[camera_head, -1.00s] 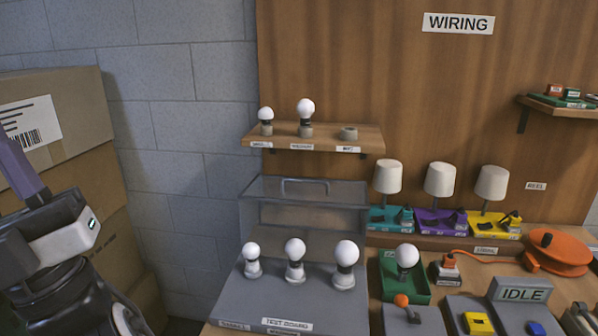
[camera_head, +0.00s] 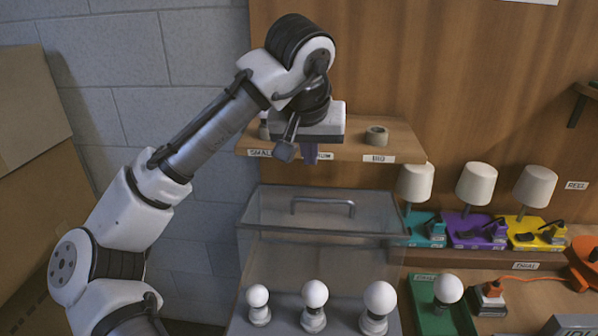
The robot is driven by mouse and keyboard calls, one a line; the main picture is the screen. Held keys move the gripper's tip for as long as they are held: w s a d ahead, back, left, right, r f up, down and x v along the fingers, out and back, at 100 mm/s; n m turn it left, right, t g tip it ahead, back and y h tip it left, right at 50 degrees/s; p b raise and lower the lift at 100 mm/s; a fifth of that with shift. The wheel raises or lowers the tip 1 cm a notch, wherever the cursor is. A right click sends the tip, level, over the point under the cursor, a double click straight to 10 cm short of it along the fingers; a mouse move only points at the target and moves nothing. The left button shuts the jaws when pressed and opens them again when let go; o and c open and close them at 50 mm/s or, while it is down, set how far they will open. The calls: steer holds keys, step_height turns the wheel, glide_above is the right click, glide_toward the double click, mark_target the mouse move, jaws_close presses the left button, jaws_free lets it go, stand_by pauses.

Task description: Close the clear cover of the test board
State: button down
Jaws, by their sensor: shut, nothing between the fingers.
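The clear cover (camera_head: 280,215) stands raised at the back of the grey test board (camera_head: 287,322), with its handle (camera_head: 322,203) along the upper part. Three white bulbs, the left one (camera_head: 258,298), the middle one (camera_head: 314,295) and the right one (camera_head: 380,298), stand upright on the board in front of the cover, uncovered. My gripper (camera_head: 310,158) points down with its purple fingers shut and empty. In the picture it is just above the cover's handle, in front of the shelf, apart from the cover.
A wooden shelf (camera_head: 405,140) with a grey ring (camera_head: 377,135) is behind my gripper; my arm hides the shelf's bulbs. Lamps on teal (camera_head: 424,228), purple (camera_head: 478,230) and yellow bases stand at right. A green tray (camera_head: 425,290) with a bulb is beside the board. Cardboard boxes stand at left.

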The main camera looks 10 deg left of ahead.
mark_target(306, 199)
steer(key=shift+g, duration=0.3)
steer(key=x, duration=0.3)
steer(key=p+x, duration=0.1)
steer(key=x, duration=0.2)
steer(key=a+p+x, duration=0.1)
steer(key=x, duration=0.3)
steer(key=shift+s+f, duration=0.25)
steer(key=shift+s, duration=0.05)
steer(key=shift+s, duration=0.1)
steer(key=shift+s+t+b, duration=0.2)
steer(key=shift+t+b, duration=0.2)
steer(key=shift+s+d+r, duration=0.1)
steer(key=shift+s+r, duration=0.15)
steer(key=shift+s, duration=0.1)
steer(key=shift+f+t+b, duration=0.1)
steer(key=shift+t+b, duration=0.2)
steer(key=shift+b, duration=0.05)
